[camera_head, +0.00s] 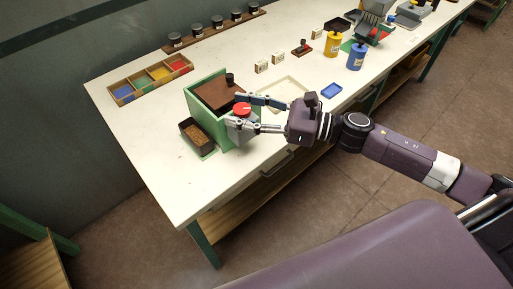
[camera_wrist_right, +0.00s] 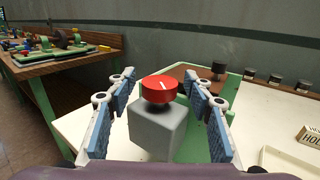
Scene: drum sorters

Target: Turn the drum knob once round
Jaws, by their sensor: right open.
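The drum knob (camera_wrist_right: 159,90) is red with a white mark and sits on a grey block (camera_wrist_right: 157,129) at the side of the green sorter box (camera_head: 221,131). It also shows in the head view (camera_head: 242,109). My right gripper (camera_head: 257,113) is open. Its blue-padded fingers stand on either side of the knob and block in the right wrist view (camera_wrist_right: 162,115), with gaps to both sides. The brown top (camera_head: 220,93) of the sorter carries a small dark cap (camera_head: 229,79). My left gripper is not in view.
A dark tray (camera_head: 197,135) with brown contents stands at the box's left. A divided wooden tray (camera_head: 150,80) with coloured compartments lies behind. Pale labels, a shallow tray (camera_head: 283,93), a blue dish (camera_head: 331,90), and yellow (camera_head: 332,44) and blue (camera_head: 355,57) containers lie rightward. The table's front left is clear.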

